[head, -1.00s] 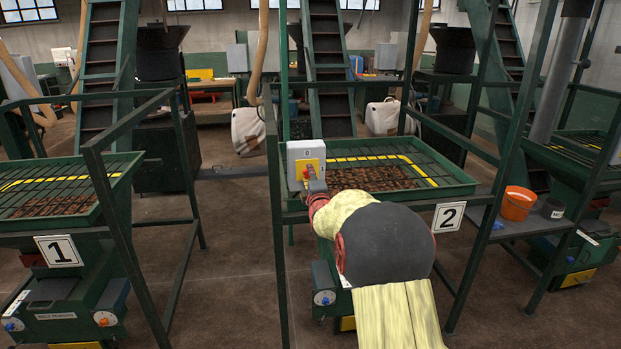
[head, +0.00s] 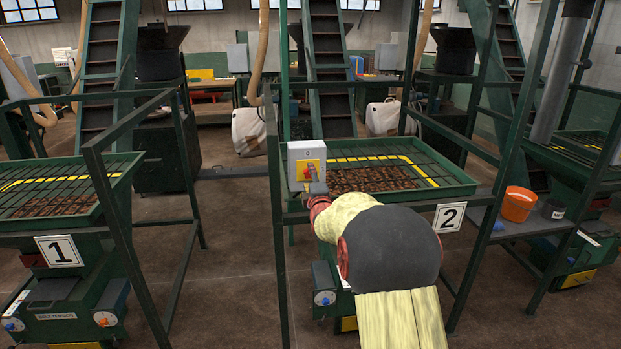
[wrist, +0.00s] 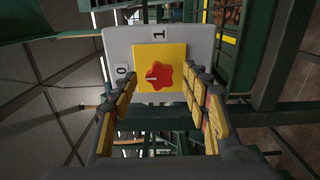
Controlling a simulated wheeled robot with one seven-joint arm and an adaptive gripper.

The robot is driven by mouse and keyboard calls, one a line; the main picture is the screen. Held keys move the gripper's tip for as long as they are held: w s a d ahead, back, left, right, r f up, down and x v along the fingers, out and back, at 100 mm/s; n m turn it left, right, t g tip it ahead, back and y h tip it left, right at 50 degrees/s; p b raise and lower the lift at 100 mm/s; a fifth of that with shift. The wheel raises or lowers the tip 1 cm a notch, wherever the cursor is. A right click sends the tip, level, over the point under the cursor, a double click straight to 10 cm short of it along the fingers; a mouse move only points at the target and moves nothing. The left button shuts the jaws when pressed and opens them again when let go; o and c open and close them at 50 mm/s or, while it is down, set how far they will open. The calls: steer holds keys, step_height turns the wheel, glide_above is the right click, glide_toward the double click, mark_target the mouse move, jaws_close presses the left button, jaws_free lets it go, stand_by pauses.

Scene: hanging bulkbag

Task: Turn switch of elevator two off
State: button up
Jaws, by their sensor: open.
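The switch box of elevator two (head: 294,154) is a grey box with a yellow plate and a red knob (head: 309,172), on the green frame left of the "2" sign (head: 448,217). The wrist view shows the red knob (wrist: 160,77) in the middle of the yellow plate (wrist: 174,55). The "0" label (wrist: 122,72) is left of it and the "1" label (wrist: 159,35) above. The knob's white mark appears to point left, towards "0". My gripper (wrist: 162,88) is open and empty, its fingers either side of the knob in that view, apparently clear of it.
Green frame posts (head: 276,230) stand close to my arm. A grated hopper (head: 400,165) lies behind the switch. An orange bucket (head: 517,204) stands on a shelf at right. Elevator one's unit, with its "1" sign (head: 59,251), is at left.

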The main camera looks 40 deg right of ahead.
steer(key=v, duration=1)
steer(key=shift+s, duration=0.3)
steer(key=shift+a, duration=0.15)
